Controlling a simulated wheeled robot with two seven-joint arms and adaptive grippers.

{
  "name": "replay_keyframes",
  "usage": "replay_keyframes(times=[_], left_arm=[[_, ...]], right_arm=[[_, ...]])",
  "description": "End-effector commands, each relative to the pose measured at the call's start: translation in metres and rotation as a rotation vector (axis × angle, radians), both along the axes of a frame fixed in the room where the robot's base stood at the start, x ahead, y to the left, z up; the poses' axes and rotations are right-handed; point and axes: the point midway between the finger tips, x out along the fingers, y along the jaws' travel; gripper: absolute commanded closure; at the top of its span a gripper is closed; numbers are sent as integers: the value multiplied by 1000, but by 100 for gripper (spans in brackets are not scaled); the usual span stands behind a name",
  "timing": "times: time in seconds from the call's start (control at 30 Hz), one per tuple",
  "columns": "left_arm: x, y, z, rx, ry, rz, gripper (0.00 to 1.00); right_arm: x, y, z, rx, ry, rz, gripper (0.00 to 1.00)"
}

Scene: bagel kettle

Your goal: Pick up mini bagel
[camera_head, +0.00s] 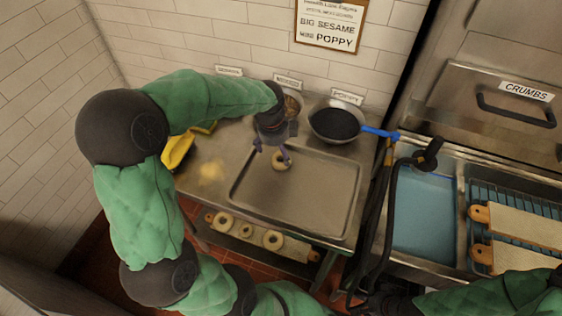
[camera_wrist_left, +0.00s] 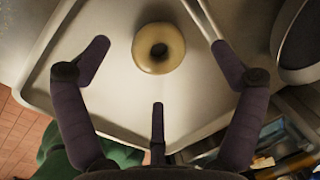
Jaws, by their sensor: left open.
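A pale mini bagel (camera_head: 277,165) lies near the back of the metal tray (camera_head: 325,205) on the counter. In the left wrist view the bagel (camera_wrist_left: 173,60) shows whole, with its hole facing the camera, near the top of the view. My left gripper (camera_head: 272,150) is right above the bagel in the head view, and its fingers partly overlap it there. In the left wrist view the left gripper (camera_wrist_left: 160,58) has its fingers spread wide, apart from the bagel on both sides. Nothing is held.
A pan of dark seeds (camera_head: 335,124) with a blue handle stands right of the gripper. Another bowl (camera_head: 291,106) is behind it. A yellow object (camera_head: 178,150) lies at left. Several bagels sit on a lower shelf board (camera_head: 290,250). A blue basin (camera_head: 420,215) is at right.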

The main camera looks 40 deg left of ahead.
Motion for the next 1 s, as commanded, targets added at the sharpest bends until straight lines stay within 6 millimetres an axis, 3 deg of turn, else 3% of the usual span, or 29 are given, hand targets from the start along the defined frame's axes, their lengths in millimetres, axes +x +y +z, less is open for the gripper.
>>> replay_keyframes(times=[0.3, 0.6, 0.8, 1.0], left_arm=[[1, -2, -44, 0, 3, -1, 6], [4, -2, -47, 0, 0, 0, 6], [3, -2, -47, 0, 0, 0, 63], [3, -2, -48, 0, 1, 0, 66]], right_arm=[[0, 0, -25, 0, 0, 0, 60], [0, 0, -25, 0, -1, 0, 60], [0, 0, -25, 0, -1, 0, 60], [0, 0, -25, 0, -1, 0, 60]])
